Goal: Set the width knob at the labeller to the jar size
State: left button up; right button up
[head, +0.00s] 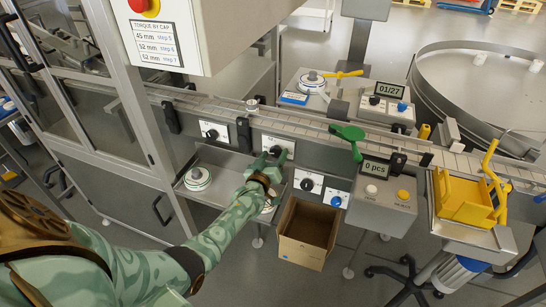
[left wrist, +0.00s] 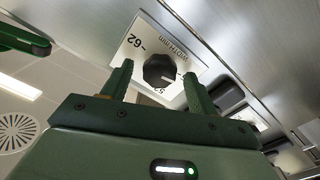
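The width knob (left wrist: 158,70) is a dark round knob on a white plate (left wrist: 138,38) marked "WIDTH mm", with 62 and another partly hidden number. A pale pointer mark on the knob points to the lower right in the left wrist view; I cannot tell which size it matches. My left gripper (left wrist: 158,88) is open, its two green fingers apart, with the knob in the gap ahead of them; contact is not clear. In the head view, my left gripper (head: 271,162) is at the knob's plate (head: 284,142) on the machine front and hides part of it. My right gripper is out of view.
Another knob (head: 211,134) is on the left along the same front. A green lever (head: 347,132) stands to the right. An open cardboard box (head: 306,232) is below. The conveyor (head: 300,124) runs behind. A torque sign (head: 157,43) hangs upper left.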

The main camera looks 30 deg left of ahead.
pick_arm(q)
jog(key=shift+s+r, duration=0.1)
jog(key=shift+s, duration=0.15)
jog(key=p+v, duration=0.5)
jog(key=v, duration=1.1)
jog(key=shift+w+d, duration=0.1)
jog(key=shift+d, duration=0.05)
